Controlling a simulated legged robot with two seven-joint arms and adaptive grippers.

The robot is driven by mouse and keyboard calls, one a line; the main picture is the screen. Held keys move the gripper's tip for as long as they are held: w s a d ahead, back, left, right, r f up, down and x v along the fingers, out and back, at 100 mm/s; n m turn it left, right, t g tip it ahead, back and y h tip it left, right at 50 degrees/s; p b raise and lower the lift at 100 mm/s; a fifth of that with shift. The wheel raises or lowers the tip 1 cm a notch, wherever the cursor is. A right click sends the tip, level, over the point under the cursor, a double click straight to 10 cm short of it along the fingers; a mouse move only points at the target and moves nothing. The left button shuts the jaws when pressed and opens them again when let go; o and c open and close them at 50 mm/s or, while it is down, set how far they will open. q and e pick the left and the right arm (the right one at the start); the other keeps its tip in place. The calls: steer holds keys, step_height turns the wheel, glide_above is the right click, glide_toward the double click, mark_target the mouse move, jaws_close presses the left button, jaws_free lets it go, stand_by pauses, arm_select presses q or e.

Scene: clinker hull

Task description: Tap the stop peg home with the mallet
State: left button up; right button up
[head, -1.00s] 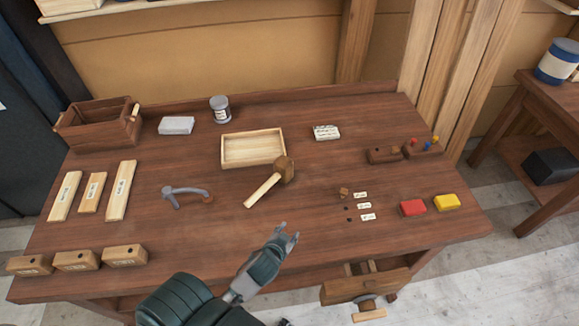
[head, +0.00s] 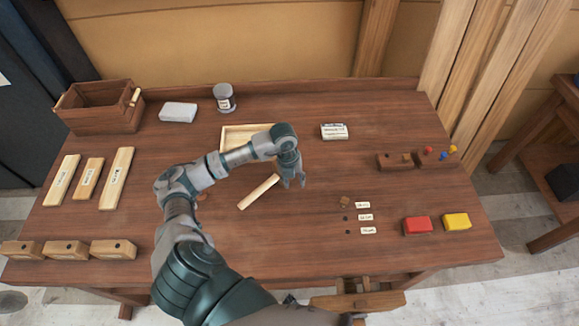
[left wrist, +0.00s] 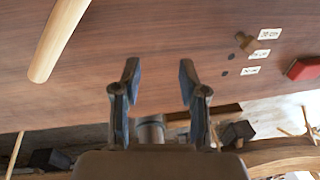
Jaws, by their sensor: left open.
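The mallet lies on the bench, its pale handle (head: 258,191) pointing toward the front left; my left arm hides its head in the head view. The handle also shows at the upper left of the left wrist view (left wrist: 58,40). The small brown stop peg (head: 345,202) stands at the back of a short row of dark holes beside white labels; it also shows in the left wrist view (left wrist: 247,42). My left gripper (head: 292,183) is open and empty above the bench, right of the handle. Its spread fingers (left wrist: 158,75) have nothing between them. My right gripper is out of view.
A shallow wooden tray (head: 234,136) is partly hidden behind my left arm. Red (head: 417,226) and yellow (head: 456,220) blocks lie right of the holes. An open drawer (head: 360,302) juts from the bench front. Labelled wood strips and blocks fill the left side.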

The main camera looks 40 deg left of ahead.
arm_select(q)
steer(key=a+y, duration=0.2)
steer(key=a, duration=0.3)
steer(key=shift+n, duration=0.4)
steer(key=f+b, duration=0.2)
steer(key=f, duration=0.1)
steer(key=f+b, duration=0.1)
steer(key=b, duration=0.1)
steer(key=shift+s+d+f, duration=0.15)
steer(key=shift+d+f, duration=0.15)
steer(key=shift+d, duration=0.05)
steer(key=f+b, duration=0.2)
steer(key=f, duration=0.1)
steer(key=shift+a, duration=0.2)
steer(key=shift+a+f, duration=0.35)
steer(key=shift+d, duration=0.1)
steer(key=shift+d+r, duration=0.1)
steer(key=shift+d, duration=0.15)
jaws_close()
steer(key=shift+a, duration=0.1)
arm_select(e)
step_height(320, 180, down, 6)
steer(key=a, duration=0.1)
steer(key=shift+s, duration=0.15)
arm_select(q)
steer(key=shift+a, duration=0.15)
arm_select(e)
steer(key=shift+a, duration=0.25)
